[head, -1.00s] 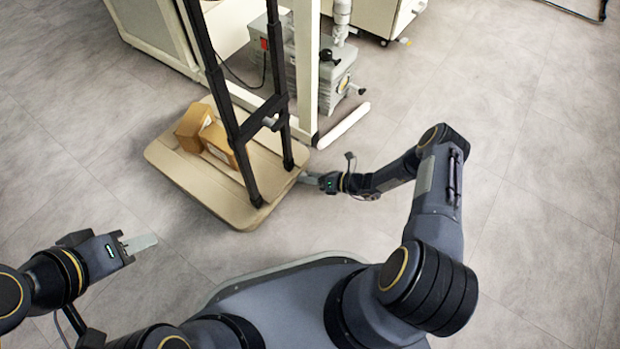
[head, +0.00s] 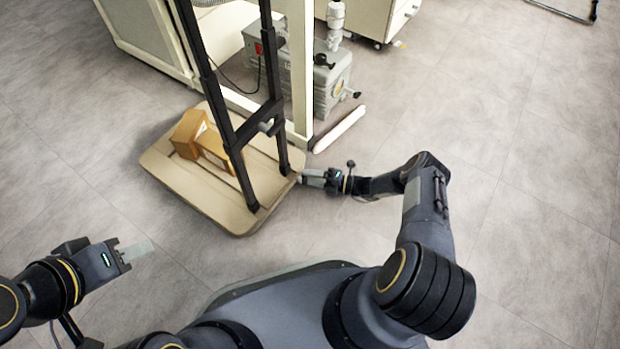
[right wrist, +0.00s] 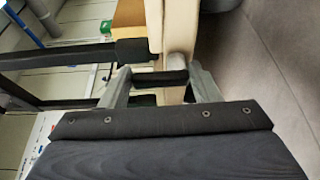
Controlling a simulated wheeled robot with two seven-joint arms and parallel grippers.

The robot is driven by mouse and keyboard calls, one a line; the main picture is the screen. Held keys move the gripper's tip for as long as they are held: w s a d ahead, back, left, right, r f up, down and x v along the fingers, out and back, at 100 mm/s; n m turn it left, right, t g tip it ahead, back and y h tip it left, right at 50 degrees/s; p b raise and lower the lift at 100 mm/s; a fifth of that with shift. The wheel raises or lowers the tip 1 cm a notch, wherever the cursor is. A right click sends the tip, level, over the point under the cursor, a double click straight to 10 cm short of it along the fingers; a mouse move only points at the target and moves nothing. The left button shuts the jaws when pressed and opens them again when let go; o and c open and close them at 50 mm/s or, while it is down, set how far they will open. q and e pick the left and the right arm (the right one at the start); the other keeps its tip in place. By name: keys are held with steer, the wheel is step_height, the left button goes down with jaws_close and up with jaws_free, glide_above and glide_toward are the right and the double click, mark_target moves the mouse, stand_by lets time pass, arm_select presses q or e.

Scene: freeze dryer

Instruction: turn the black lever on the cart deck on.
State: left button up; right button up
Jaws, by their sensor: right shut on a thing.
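The cart deck (head: 215,203) is a beige platform on the floor, left of centre in the head view. My right gripper (head: 303,175) is at its right edge, beside the foot of a black upright. In the right wrist view a short black bar, which I take for the black lever (right wrist: 160,78), spans between the two fingers of my right gripper (right wrist: 163,82), next to the beige deck edge (right wrist: 155,25). The gripper is shut on it.
The floor to the right is clear.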

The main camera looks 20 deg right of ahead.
steer(key=shift+w+d+m, duration=0.1)
steer(key=shift+m, duration=0.3)
steer(key=o, duration=1)
steer(key=v, duration=0.7)
steer(key=shift+d+f+p, duration=0.15)
steer(key=shift+d+p, duration=0.15)
steer(key=shift+d, duration=0.1)
